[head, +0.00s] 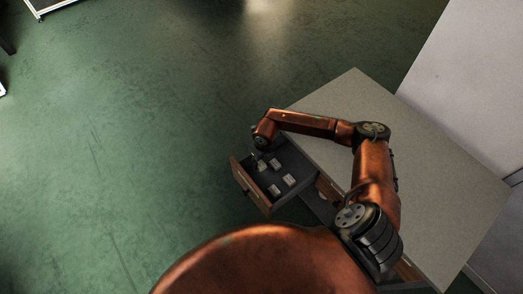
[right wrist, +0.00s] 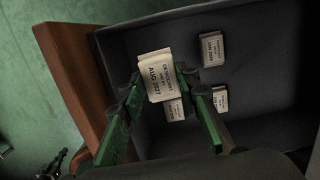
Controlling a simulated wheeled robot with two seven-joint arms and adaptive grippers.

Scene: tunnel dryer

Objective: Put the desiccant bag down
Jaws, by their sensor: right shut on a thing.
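My right gripper (head: 257,153) is over the open drawer (head: 249,187), near its wooden front. In the right wrist view its green fingers (right wrist: 158,82) are shut on a small pale desiccant bag (right wrist: 157,70), whose printed label reads AUG 2027. The held bag looks larger than the others and partly covers one bag (right wrist: 174,111) below it. Whether it touches that bag or the drawer floor, I cannot tell. Two more labelled bags (right wrist: 212,49) (right wrist: 220,99) lie apart on the dark drawer floor. My left gripper is not in view.
The drawer sticks out of a cabinet with a bare grey top (head: 440,190). Its side walls and wooden front (right wrist: 72,70) stand close around the gripper. A pale wall (head: 465,85) rises at the right. Green floor (head: 120,130) is clear at the left.

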